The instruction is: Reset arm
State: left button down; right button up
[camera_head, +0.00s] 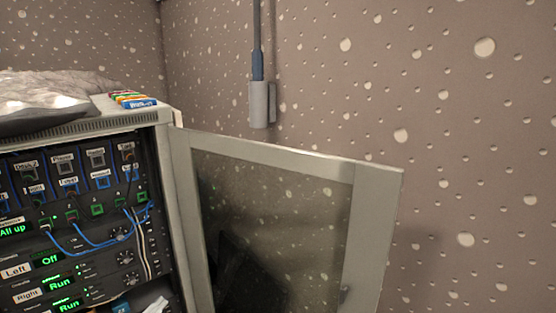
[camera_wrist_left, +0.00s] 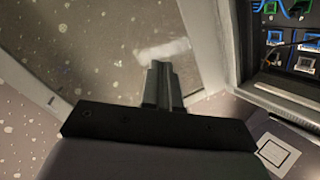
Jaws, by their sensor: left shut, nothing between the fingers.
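My left gripper (camera_wrist_left: 160,68) shows in the left wrist view, its dark fingers together and empty. Its fingertips appear in front of the glass door (camera_wrist_left: 110,45), with a pale blurred reflection near them. I cannot tell how far the fingers are from the glass. In the head view I cannot clearly make out the left gripper. The rack cabinet (camera_head: 165,117) stands at the left with its framed glass door (camera_head: 376,225) swung open to the right. My right gripper is in neither view.
The rack holds modules with blue cables (camera_head: 75,245) and lit green displays (camera_head: 66,282). Coloured flat items (camera_head: 135,101) and a grey crumpled cover (camera_head: 45,100) lie on top. A grey wall fitting (camera_head: 260,105) with a cable hangs above the door. The speckled wall (camera_head: 475,140) is bare at right.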

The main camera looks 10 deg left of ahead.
pick_arm(q)
jog(key=s+d+f+g, duration=0.4)
jog(key=s+d, duration=0.3)
jog(key=s, duration=0.2)
jog(key=s+d+f+g, duration=0.4)
jog(key=s+d, duration=0.2)
jog(key=s, duration=0.4)
jog(key=w+d+r+n+t+h, duration=0.1)
jog(key=w+d+r+n, duration=0.15)
jog(key=d+n, duration=0.4)
jog(key=s+a+r+p, duration=0.1)
jog(key=a+r+p, duration=0.1)
jog(key=r+p, duration=0.5)
jog(key=s+a+r+y+p, duration=0.1)
jog(key=r+p, duration=0.6)
jog(key=p, duration=0.9)
jog(key=shift+s+a+r+g+y+p, duration=0.25)
jog(key=shift+s+a+g+y+p, duration=0.1)
jog(key=shift+s+a, duration=0.35)
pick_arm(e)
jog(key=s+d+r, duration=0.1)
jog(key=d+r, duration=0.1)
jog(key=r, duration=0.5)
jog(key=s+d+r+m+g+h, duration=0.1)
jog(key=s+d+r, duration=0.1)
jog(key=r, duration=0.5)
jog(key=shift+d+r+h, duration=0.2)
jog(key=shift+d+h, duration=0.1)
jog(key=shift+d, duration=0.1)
